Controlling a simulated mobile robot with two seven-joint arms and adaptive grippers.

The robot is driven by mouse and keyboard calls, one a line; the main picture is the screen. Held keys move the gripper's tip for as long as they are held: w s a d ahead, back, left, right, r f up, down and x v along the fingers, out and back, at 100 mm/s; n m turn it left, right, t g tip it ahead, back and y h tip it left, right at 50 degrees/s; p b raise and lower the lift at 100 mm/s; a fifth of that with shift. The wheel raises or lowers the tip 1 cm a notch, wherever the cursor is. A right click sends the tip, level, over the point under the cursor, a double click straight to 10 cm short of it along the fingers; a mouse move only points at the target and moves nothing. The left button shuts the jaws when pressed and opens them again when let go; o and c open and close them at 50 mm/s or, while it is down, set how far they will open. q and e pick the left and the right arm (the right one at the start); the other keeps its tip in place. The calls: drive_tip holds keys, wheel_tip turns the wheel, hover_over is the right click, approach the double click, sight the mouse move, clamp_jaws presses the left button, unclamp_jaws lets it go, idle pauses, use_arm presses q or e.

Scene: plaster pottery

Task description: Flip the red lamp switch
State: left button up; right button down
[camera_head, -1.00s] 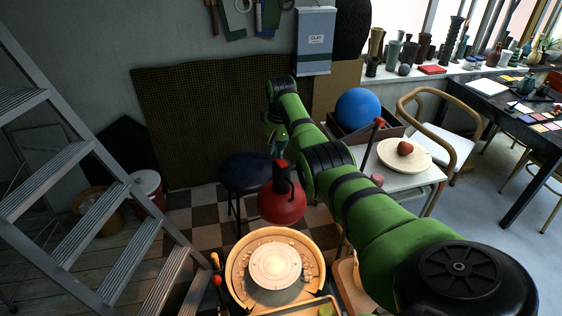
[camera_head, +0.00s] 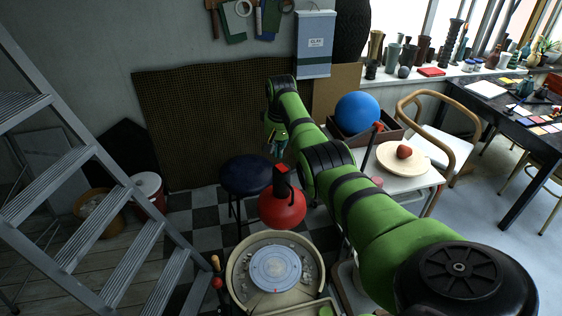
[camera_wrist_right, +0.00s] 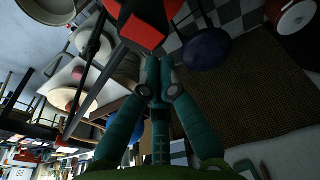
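The red lamp (camera_head: 283,208) hangs over the pottery wheel (camera_head: 275,268), with a dark upper part (camera_head: 282,176). The wheel has no warm light on it. A red block-like part and dark rod (camera_wrist_right: 142,30) show at the top of the right wrist view; I cannot tell if this is the switch. My right gripper (camera_head: 278,147) is beyond and above the lamp in the head view. In the right wrist view its teal fingers (camera_wrist_right: 157,72) meet with nothing visible between them. They look close to the red part, but contact cannot be told. My left gripper is not in view.
A dark blue stool (camera_head: 246,175) stands behind the lamp. A white side table (camera_head: 408,184) with a plate (camera_head: 404,157) and a blue ball (camera_head: 357,112) in a box are right of my arm. A metal stepladder (camera_head: 75,190) fills the left side.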

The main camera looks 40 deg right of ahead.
drive_tip(key=shift+r, duration=2.05)
